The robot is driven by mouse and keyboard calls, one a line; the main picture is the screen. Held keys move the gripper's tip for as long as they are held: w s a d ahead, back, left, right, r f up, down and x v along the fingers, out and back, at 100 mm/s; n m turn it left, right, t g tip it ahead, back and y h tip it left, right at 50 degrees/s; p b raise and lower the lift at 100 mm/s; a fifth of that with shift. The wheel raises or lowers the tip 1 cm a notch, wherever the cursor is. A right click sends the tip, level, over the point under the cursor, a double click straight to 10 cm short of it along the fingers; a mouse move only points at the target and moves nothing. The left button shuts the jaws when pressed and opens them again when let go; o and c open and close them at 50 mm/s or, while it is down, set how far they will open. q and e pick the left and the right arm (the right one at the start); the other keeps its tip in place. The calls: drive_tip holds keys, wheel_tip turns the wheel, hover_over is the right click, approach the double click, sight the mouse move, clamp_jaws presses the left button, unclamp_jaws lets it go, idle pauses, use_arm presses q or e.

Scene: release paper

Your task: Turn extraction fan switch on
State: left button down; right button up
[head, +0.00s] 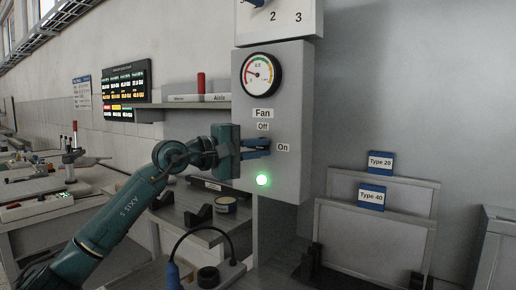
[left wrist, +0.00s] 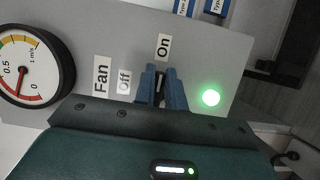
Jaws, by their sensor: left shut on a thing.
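The grey fan control box (head: 292,185) carries the labels Fan, Off and On. My left gripper (head: 260,149) is at the front of the box beside the On label (head: 283,147), with its blue fingers closed on the fan switch. In the left wrist view the fingers (left wrist: 163,84) point at the panel between the Off label (left wrist: 124,81) and the On label (left wrist: 163,47). The switch is mostly hidden; only a dark part (left wrist: 159,84) shows between the fingers. A green light (head: 263,180) glows below the switch. My right gripper is out of view.
A round gauge (head: 261,75) sits above the labels, its needle near the low end. A numbered panel (head: 290,18) is above. A shelf (head: 190,104) and workbench are at left. Framed panels tagged Type 20 (head: 381,162) and Type 40 (head: 371,196) stand at right.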

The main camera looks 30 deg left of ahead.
use_arm(q)
drive_tip(key=shift+a, duration=0.1)
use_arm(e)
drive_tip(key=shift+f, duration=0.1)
use_arm(q)
drive_tip(key=c, duration=1.5)
unclamp_jaws()
drive_tip(key=shift+o, duration=0.2)
